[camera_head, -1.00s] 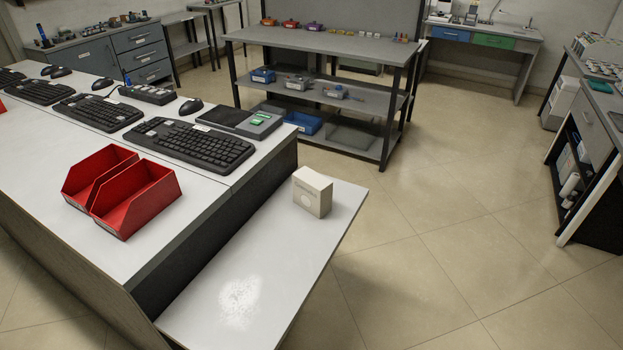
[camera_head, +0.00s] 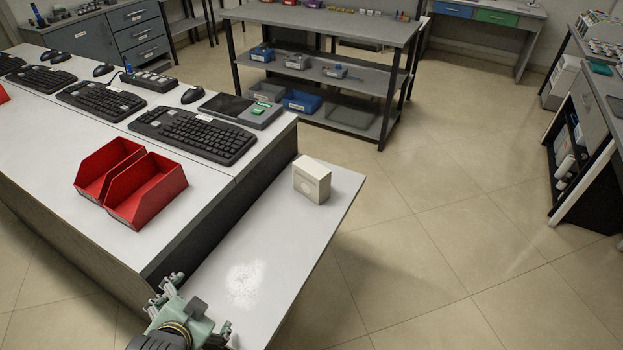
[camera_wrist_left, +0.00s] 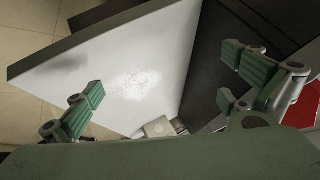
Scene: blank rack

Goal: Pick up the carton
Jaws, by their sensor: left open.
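The carton (camera_head: 311,180) is a small cream box, standing upright near the far end of the low white side shelf (camera_head: 285,225). In the left wrist view a small pale box that looks like the carton (camera_wrist_left: 158,127) shows low in the middle, partly cut off by my gripper body. My left gripper (camera_head: 198,304) is at the bottom left of the head view, by the near end of the shelf, well apart from the carton. In the left wrist view its fingers (camera_wrist_left: 165,95) are spread wide with nothing between them. My right gripper is not in view.
Two red bins (camera_head: 148,190) and several keyboards (camera_head: 193,134) are on the higher white counter left of the shelf. A grey rack (camera_head: 322,30) stands beyond. The shelf around the carton is bare, with a pale speckled patch nearer me. Floor is open to the right.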

